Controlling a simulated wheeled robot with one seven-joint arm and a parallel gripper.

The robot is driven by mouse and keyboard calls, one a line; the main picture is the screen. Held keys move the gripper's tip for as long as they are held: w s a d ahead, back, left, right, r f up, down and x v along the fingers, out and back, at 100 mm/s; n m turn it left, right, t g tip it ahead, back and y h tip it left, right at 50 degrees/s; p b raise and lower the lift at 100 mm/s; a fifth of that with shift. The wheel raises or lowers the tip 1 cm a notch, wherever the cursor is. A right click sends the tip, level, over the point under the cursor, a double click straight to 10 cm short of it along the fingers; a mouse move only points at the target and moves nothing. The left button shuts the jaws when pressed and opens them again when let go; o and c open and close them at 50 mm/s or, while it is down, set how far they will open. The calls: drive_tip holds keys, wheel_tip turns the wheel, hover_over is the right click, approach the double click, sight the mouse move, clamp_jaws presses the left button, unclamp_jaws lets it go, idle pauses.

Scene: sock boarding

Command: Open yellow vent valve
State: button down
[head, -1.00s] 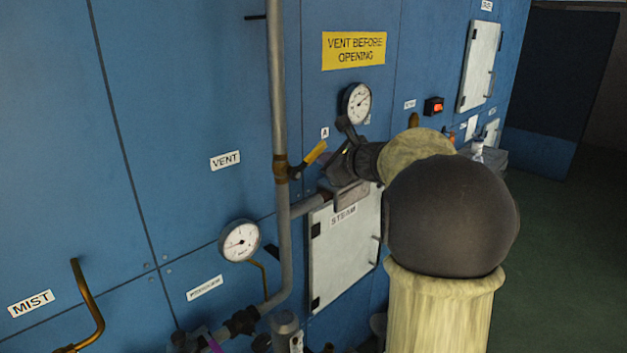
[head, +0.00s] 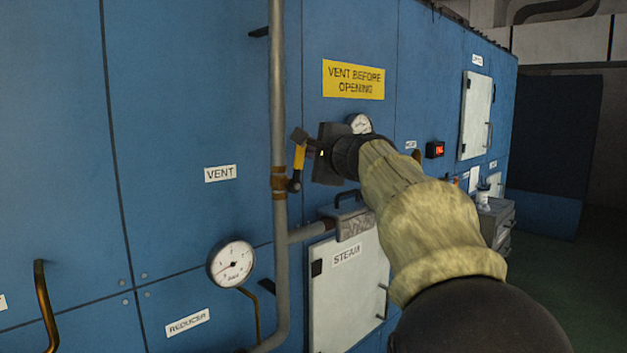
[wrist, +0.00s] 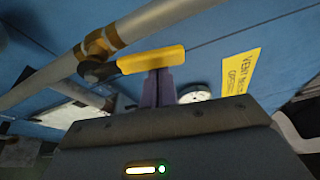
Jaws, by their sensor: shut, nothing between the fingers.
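The yellow vent valve handle (head: 299,159) stands almost upright beside the vertical grey pipe, its pivot at the brass valve body (head: 279,181). In the wrist view the yellow handle (wrist: 151,60) runs from the dark pivot, roughly along the pipe. My gripper (head: 303,146) is at the handle's right side. In the wrist view its purple fingers (wrist: 158,80) are together with nothing between them, and their tips meet or nearly meet the handle's edge; exact contact is hard to tell.
The grey pipe (head: 279,90) runs close left of the handle. A pressure gauge (head: 360,123) is just behind my wrist. Below are a steam door (head: 345,290) and another gauge (head: 232,263). A yellow sign (head: 353,80) is above.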

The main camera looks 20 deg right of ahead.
drive_tip(key=shift+s+a+r+n+t+b, duration=0.2)
drive_tip(key=shift+a+n+b, duration=0.25)
drive_tip(key=shift+n+b, duration=0.4)
drive_tip(key=shift+s+a+r+n+t+b, duration=0.15)
drive_tip(key=shift+a+n+t+b, duration=0.3)
drive_tip(key=shift+b, duration=0.6)
drive_tip(key=shift+d, duration=0.1)
drive_tip(key=w+d, duration=0.2)
drive_tip(key=d, duration=0.2)
drive_tip(key=s+b, duration=0.3)
drive_tip(key=s, duration=0.7)
drive_tip(key=shift+s+d, duration=0.15)
drive_tip(key=shift+s, duration=0.15)
